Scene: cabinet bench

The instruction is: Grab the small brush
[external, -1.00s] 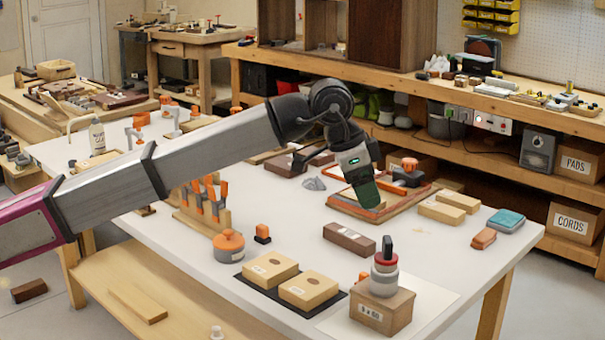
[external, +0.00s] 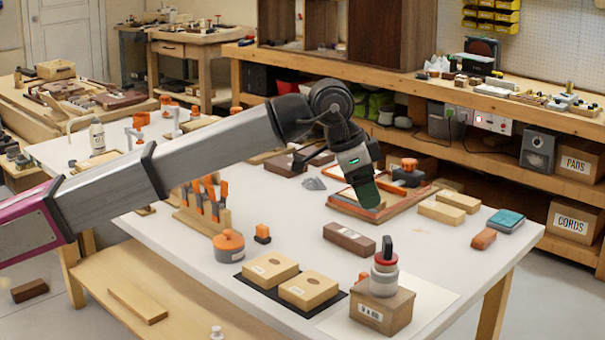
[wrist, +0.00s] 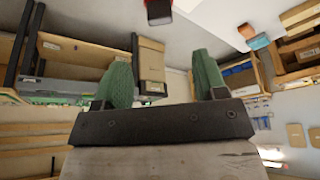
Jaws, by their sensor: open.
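No object is clearly recognisable as a small brush; a small reddish-brown piece (external: 483,239) near the right table edge may be it, but its bristles cannot be made out. It lies beside a teal-topped block (external: 506,220). My gripper (external: 367,200) hangs above the middle of the white table, in front of the orange-edged tray (external: 415,200), well left of the reddish-brown piece. In the wrist view my gripper (wrist: 161,58) shows two green fingers apart, with nothing visibly held between them.
A brown block (external: 349,238) lies in front of my gripper. A cardboard box (external: 383,311) with stacked round pieces stands at the front. Two tan blocks (external: 270,268) lie on a black mat. Pale wooden blocks (external: 441,212) lie to the right. An orange-lidded pot (external: 229,245) stands left.

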